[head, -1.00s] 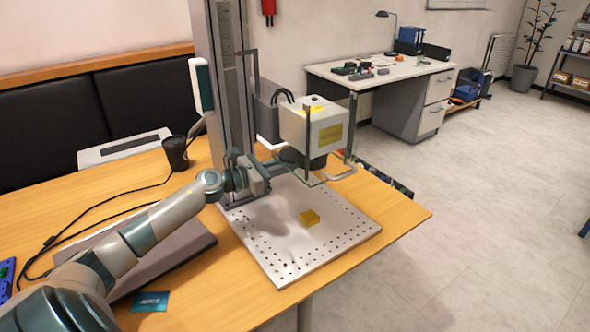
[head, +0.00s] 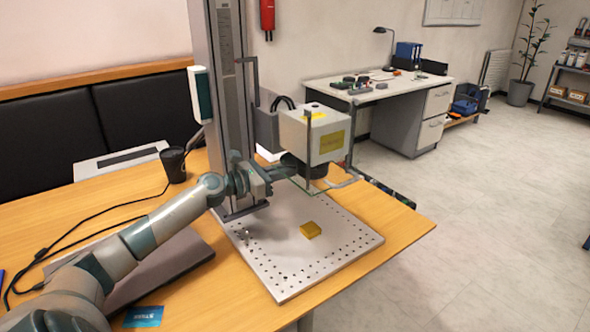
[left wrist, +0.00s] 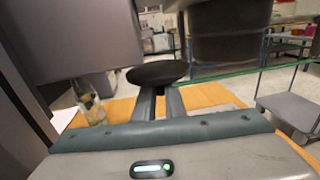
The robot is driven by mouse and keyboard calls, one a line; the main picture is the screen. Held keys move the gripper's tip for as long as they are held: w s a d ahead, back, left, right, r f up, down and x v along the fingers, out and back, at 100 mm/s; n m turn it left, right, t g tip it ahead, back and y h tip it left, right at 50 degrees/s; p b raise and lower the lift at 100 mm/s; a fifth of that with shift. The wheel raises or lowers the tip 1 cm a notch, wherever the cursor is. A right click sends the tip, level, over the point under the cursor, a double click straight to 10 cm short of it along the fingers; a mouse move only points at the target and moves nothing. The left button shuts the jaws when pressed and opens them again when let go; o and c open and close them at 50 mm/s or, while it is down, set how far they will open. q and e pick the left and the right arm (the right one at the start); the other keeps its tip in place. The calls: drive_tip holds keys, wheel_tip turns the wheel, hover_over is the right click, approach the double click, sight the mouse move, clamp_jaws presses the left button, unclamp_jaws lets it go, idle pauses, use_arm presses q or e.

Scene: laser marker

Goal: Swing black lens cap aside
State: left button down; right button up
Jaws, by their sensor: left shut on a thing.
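The black lens cap (left wrist: 157,73) is a flat round disc in the left wrist view, held at the tips of my left gripper (left wrist: 163,92). The fingers are shut on it. It sits to the left of and lower in the picture than the dark cylindrical lens (left wrist: 232,32); a gap shows between them. In the head view my left gripper (head: 284,170) reaches in from the left beside the lens (head: 316,170), under the white laser head (head: 310,135). The cap is hard to make out there. My right gripper is not in view.
A thin greenish transparent guard (left wrist: 250,71) runs beside the lens. The tall column (head: 222,100) stands behind my left wrist. A black cup (head: 174,163) and cables are on the wooden table (head: 240,305).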

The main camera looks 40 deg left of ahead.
use_arm(q)
drive_tip(key=shift+r, duration=0.1)
drive_tip(key=c, duration=1.8)
unclamp_jaws()
